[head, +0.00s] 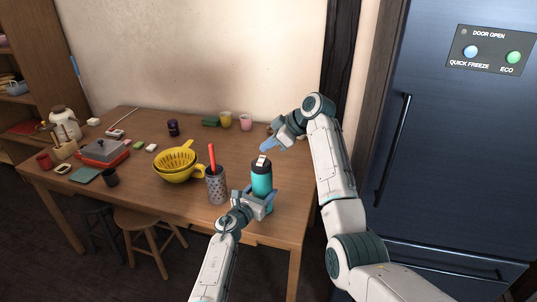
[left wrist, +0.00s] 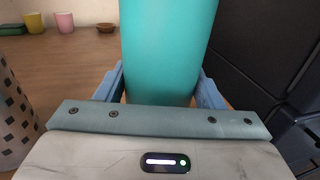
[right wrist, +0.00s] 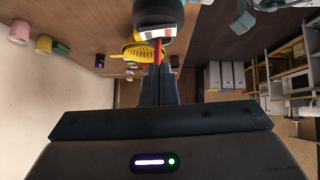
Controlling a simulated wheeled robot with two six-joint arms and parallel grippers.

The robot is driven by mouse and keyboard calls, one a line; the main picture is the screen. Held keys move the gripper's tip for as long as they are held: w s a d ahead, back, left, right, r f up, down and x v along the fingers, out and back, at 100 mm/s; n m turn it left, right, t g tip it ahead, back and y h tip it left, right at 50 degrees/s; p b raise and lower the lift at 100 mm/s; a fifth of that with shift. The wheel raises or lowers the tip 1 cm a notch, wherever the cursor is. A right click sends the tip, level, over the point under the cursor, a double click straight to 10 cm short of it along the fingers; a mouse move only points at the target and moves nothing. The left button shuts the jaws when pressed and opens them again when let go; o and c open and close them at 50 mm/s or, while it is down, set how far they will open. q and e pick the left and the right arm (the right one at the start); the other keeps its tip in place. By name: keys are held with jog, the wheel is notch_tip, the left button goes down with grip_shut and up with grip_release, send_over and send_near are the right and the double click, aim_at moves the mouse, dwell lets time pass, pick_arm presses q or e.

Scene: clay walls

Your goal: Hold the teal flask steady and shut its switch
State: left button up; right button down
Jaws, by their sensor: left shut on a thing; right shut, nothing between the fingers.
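The teal flask (head: 262,183) stands upright near the table's front right edge and has a black lid. My left gripper (head: 260,199) is shut around its body; in the left wrist view the flask (left wrist: 167,50) fills the gap between the blue fingers. The flask's switch (head: 261,161) is a pale piece on the lid; its position is too small to read. My right gripper (head: 267,147) is shut and empty, just above the lid. In the right wrist view its closed fingers (right wrist: 160,84) point toward the lid (right wrist: 157,12) and pale switch (right wrist: 152,31). I cannot tell whether they touch it.
A dotted grey holder (head: 216,187) with a red-handled tool stands close left of the flask. Yellow colanders (head: 176,166) are farther left. Cups (head: 226,119) stand at the back of the wooden table (head: 140,190). A dark blue fridge (head: 455,150) rises at the right.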

jog(key=v, duration=1)
jog(key=shift+d, duration=0.1)
jog(key=shift+w+a+r, duration=0.1)
jog(key=shift+a+r, duration=0.2)
send_over(261, 160)
jog(key=d, duration=0.2)
jog(key=f, duration=0.7)
jog(key=shift+s+a+f, duration=0.15)
jog(key=shift+s+a, duration=0.1)
jog(key=shift+s, duration=0.05)
jog(key=shift+w+d+f, duration=0.1)
jog(key=shift+d+f, duration=0.05)
jog(key=shift+f, duration=0.45)
jog(key=shift+w+d+f, duration=0.1)
jog(key=shift+f, duration=0.55)
jog(key=shift+w+f, duration=0.1)
jog(key=shift+f, duration=0.5)
